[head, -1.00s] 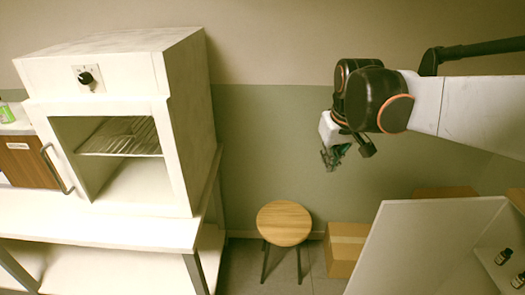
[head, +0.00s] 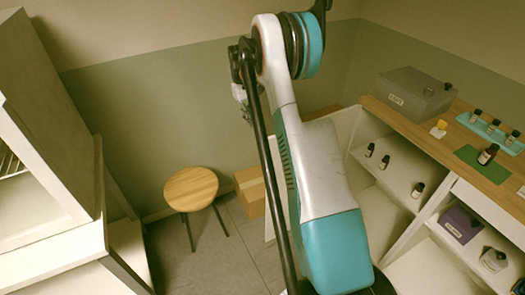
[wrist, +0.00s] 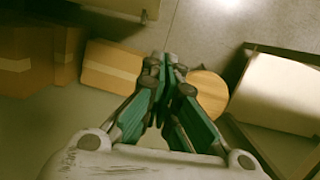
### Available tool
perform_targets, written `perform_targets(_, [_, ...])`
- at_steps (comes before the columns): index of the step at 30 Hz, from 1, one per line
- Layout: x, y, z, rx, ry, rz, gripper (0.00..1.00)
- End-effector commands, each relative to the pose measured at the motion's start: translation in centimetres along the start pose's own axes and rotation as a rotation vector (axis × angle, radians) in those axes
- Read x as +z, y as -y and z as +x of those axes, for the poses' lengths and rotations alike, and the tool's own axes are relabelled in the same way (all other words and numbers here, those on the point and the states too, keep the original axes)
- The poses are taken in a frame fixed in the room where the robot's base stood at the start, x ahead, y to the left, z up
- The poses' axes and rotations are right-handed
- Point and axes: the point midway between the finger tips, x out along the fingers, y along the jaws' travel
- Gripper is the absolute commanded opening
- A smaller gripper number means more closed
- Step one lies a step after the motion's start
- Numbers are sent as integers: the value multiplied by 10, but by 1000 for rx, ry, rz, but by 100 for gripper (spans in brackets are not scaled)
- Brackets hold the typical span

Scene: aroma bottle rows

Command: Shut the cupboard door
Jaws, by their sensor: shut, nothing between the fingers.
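The cupboard (head: 415,132) stands at the right of the head view, with a wooden top and open shelves. Its white door (head: 342,122) stands open at the cupboard's left side, partly hidden behind my arm. My gripper (head: 245,112) is small and partly hidden behind my arm in the head view, left of the door. In the wrist view my gripper (wrist: 165,65) has its fingers together with nothing between them. It points down over the floor. I cannot tell whether it touches the door.
Small dark bottles (head: 384,162) stand on the cupboard shelf. A grey box (head: 415,92) is on its top. A round stool (head: 191,188) and a cardboard box (head: 250,190) stand on the floor left of the door. A white bench (head: 60,255) is at the left. Floor between is clear.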

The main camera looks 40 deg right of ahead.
Motion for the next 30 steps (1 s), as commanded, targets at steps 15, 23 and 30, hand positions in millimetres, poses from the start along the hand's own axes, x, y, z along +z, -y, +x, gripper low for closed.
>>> perform_targets(15, [-7, -24, 66, -17, 53, 18, 0])
perform_targets(23, [-5, -23, 118, -17, 52, 18, 0])
perform_targets(30, [15, -22, 140, -17, 52, 18, 0])
